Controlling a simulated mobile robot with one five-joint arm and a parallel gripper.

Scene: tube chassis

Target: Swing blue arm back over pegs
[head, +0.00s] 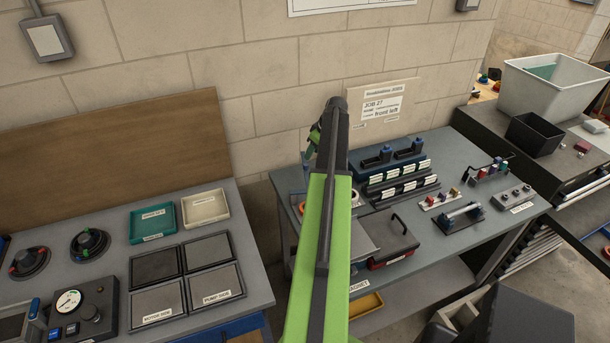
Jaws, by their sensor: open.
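On the grey bench to the right stands a small dark fixture (489,171) with coloured upright pieces; blue shows on it, but I cannot make out a swinging arm. In front of it a dark cradle (460,217) holds a grey rod, with a blue bit at its left end. A pale strip (442,201) beside it carries several small coloured pegs. I cannot tell which piece is the blue arm. My green and black arm rises through the middle of the view, left of these.
Dark blocks with blue-topped parts (394,155) and labelled racks stand at the back of the bench. At left is another table (100,190) with trays and gauges. A grey bin (555,88) stands far right.

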